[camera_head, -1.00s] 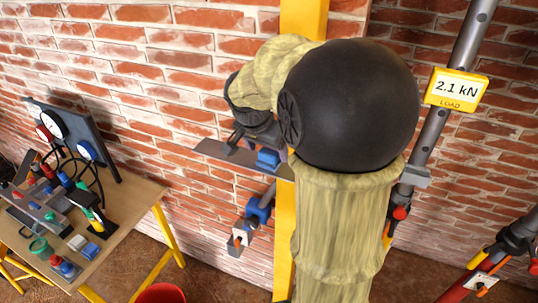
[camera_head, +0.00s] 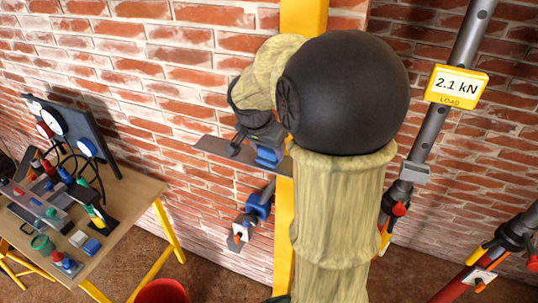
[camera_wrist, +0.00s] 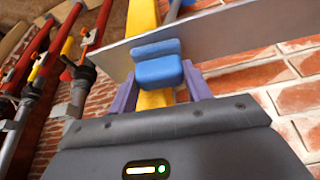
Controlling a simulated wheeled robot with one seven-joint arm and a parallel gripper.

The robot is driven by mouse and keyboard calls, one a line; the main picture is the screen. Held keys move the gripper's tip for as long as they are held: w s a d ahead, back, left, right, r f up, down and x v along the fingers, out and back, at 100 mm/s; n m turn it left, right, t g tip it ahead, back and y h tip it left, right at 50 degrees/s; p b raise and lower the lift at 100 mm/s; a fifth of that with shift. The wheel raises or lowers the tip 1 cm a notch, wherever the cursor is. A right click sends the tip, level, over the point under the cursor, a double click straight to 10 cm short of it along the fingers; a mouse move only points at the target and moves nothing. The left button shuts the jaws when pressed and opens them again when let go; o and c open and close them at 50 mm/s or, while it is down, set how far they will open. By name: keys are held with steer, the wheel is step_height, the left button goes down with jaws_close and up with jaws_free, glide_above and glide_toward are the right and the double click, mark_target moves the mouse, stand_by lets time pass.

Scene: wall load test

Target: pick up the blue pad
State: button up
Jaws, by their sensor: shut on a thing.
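The blue pad (camera_wrist: 160,70) is a small rounded block, seen close up in the wrist view. The purple fingers of my gripper (camera_wrist: 160,76) stand on its left and right sides, shut on it. The pad overlaps the edge of a thin grey plate (camera_wrist: 225,42); I cannot tell whether it still touches the plate. In the head view the pad (camera_head: 267,155) shows at the grey plate (camera_head: 215,150), just under my dark gripper body, which hides its upper part. The fingertips are hard to make out there.
The plate juts out beside a yellow post (camera_head: 285,225) on the brick wall. A wooden bench (camera_head: 125,215) at left carries gauges, tools and another small blue block (camera_head: 92,247). A blue-and-grey clamp (camera_head: 258,205) hangs below the plate. A red bucket (camera_head: 162,291) stands below.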

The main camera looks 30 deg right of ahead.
mark_target(267, 150)
steer(key=shift+a, duration=0.1)
steer(key=shift+r+b, duration=0.2)
steer(key=shift+b, duration=0.35)
step_height(267, 150, up, 6)
steer(key=shift+s+a+r+b, duration=0.1)
steer(key=shift+r+b, duration=0.15)
steer(key=shift+b, duration=0.4)
steer(key=s+a+b, duration=0.6)
steer(key=s+a, duration=0.6)
steer(key=a, duration=0.3)
steer(key=shift+a, duration=0.25)
